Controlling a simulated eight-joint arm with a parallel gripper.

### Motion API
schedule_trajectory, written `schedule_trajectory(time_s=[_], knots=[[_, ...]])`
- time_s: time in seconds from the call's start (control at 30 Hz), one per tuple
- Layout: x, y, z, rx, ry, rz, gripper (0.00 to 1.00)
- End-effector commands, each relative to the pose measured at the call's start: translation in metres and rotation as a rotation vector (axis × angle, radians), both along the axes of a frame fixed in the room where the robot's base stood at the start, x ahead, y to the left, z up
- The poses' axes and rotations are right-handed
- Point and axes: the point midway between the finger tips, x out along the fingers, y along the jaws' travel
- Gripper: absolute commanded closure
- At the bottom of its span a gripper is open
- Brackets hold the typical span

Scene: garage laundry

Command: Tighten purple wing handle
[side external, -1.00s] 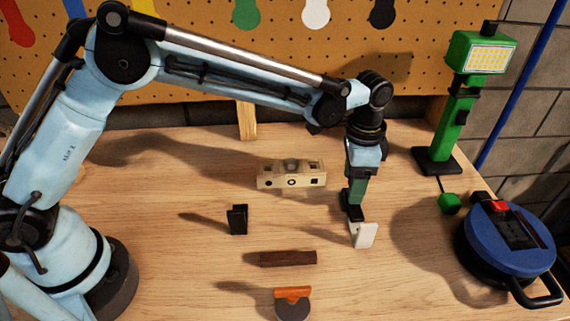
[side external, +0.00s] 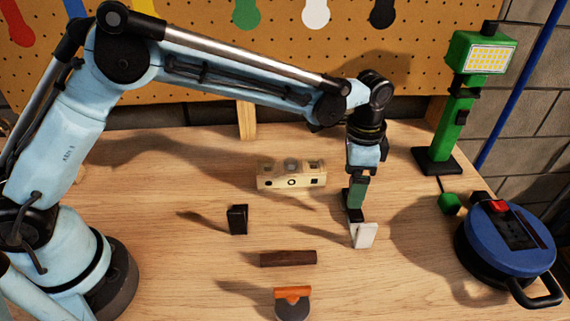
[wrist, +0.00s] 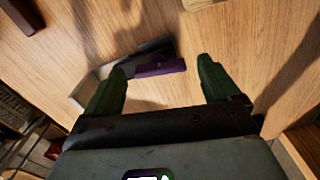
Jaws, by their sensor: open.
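The purple wing handle (wrist: 160,67) is a short dark purple bar in the wrist view, beside a dark part and a pale grey-white bracket (wrist: 88,90). The white bracket (side external: 365,235) stands upright on the bench in the side view, where the purple handle cannot be made out. My gripper (side external: 355,214) points down right at the bracket. In the wrist view its two green fingers are spread wide, with the purple handle in the gap between their tips. The fingers do not visibly touch the handle. Whether the handle lies at fingertip depth is hard to tell.
A wooden level-like block (side external: 291,180) lies behind. A black upright piece (side external: 237,219), a dark brown bar (side external: 288,258) and an orange-handled scraper (side external: 292,294) are to the left and front. A blue cable reel (side external: 515,245) and green lamp (side external: 437,150) stand right.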

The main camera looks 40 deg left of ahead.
Motion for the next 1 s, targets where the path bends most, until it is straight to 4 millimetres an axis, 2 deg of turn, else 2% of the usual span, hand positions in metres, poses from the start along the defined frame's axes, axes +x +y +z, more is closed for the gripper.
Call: schedule_trajectory(time_s=[0.27, 0.37, 0.7, 0.83, 1.0], knots=[[0.000, 0.000, 0.007, 0.000, 0.000, 0.000, 0.11], [0.000, 0.000, 0.021, 0.000, 0.000, 0.000, 0.11], [0.000, 0.000, 0.087, 0.000, 0.000, 0.000, 0.11], [0.000, 0.000, 0.105, 0.000, 0.000, 0.000, 0.11], [0.000, 0.000, 0.118, 0.000, 0.000, 0.000, 0.11]])
